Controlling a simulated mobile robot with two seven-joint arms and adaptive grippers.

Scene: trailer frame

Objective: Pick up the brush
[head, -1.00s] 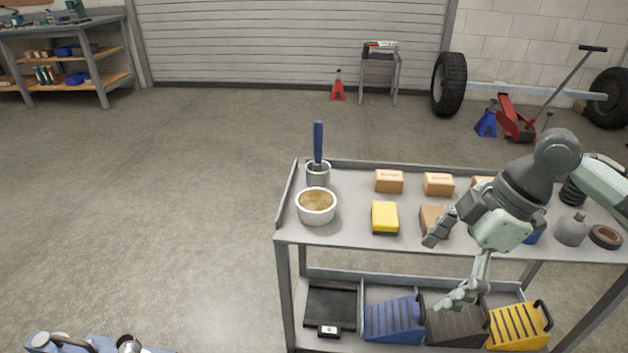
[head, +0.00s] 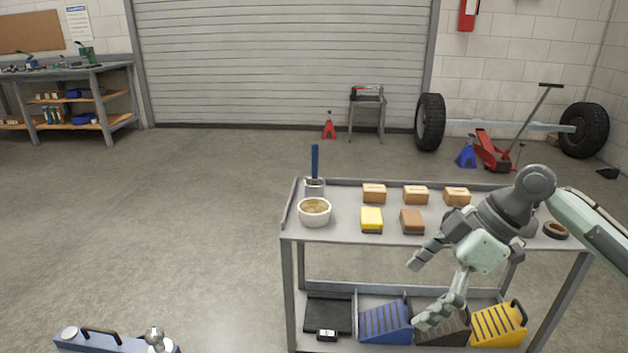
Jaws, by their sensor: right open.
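My left gripper is not in view.
A yellow sponge-like block (head: 371,219), a brown block (head: 412,221) and small cardboard boxes (head: 374,194) lie to the right.

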